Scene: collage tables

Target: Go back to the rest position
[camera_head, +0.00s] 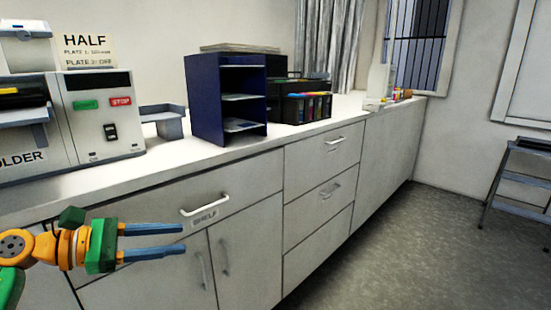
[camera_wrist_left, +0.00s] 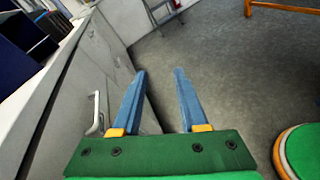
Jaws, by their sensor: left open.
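My left gripper (camera_head: 184,240) is green and orange with two blue fingers. In the head view it comes in at the lower left, in front of the white cabinet (camera_head: 240,285) and below the counter edge. Its fingers are apart with nothing between them. The left wrist view shows the same open fingers (camera_wrist_left: 160,85) with bare grey floor behind them. A white drawer handle (camera_wrist_left: 96,113) lies to their left there, and the fingers look apart from it. My right gripper is in neither view.
A white machine (camera_head: 105,120), a dark blue shelf unit (camera_head: 218,100) and a black holder with coloured items (camera_head: 305,105) stand on the counter (camera_head: 170,163). A grey step stool (camera_head: 515,180) stands at the right. The grey floor (camera_head: 420,250) between is clear.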

